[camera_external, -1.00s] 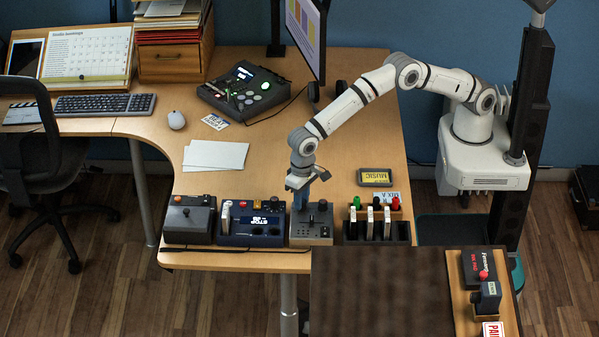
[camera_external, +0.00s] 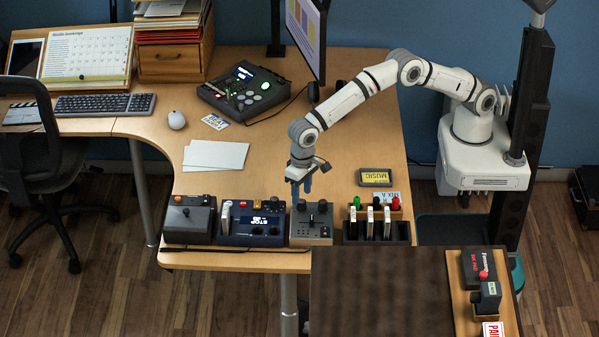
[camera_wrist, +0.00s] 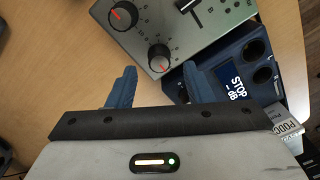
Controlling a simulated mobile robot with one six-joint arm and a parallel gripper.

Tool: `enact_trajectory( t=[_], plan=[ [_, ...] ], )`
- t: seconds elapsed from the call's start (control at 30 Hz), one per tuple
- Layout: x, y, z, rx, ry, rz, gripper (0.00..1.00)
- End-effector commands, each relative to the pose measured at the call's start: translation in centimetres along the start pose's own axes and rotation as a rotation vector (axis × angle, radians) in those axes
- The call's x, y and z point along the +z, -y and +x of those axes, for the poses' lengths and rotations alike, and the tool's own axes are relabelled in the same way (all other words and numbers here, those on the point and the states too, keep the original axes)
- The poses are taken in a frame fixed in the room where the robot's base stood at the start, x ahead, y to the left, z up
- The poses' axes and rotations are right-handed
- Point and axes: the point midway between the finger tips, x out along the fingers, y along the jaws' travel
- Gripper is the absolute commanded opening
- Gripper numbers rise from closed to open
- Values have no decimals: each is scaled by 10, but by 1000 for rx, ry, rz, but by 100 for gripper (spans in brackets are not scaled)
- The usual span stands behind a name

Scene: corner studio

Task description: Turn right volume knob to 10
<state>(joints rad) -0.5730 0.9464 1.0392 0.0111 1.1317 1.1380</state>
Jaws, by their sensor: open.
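The grey mixer (camera_external: 312,229) sits on the front part of the desk, with two dark knobs at its back edge. In the wrist view the mixer panel (camera_wrist: 160,30) shows a black knob (camera_wrist: 123,15) and a nearer one (camera_wrist: 159,58), both with red pointer lines. My gripper (camera_external: 301,190) is open and empty above the mixer's back edge. In the wrist view its blue fingers (camera_wrist: 160,76) are spread, and the nearer knob appears just beyond the gap between them.
The blue console (camera_external: 249,222) with a STOP screen stands left of the mixer. A dark rack (camera_external: 376,235) stands right of it, with white upright items in it. A yellow-labelled MUSIC box (camera_external: 375,177) lies behind. The desk (camera_external: 250,180) behind the mixer has free room.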

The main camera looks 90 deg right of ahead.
Motion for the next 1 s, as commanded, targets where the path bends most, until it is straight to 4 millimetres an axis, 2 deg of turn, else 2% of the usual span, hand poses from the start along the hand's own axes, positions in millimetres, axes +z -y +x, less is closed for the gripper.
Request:
enact_trajectory(
  t=[0.1,0.3,0.9,1.0],
  plan=[
    [0,0,-22,-2,-1,0,46],
    [0,0,-44,0,0,0,46],
    [0,0,-48,1,0,0,46],
    [-12,-20,-71,-9,-6,-19,46]
  ],
)
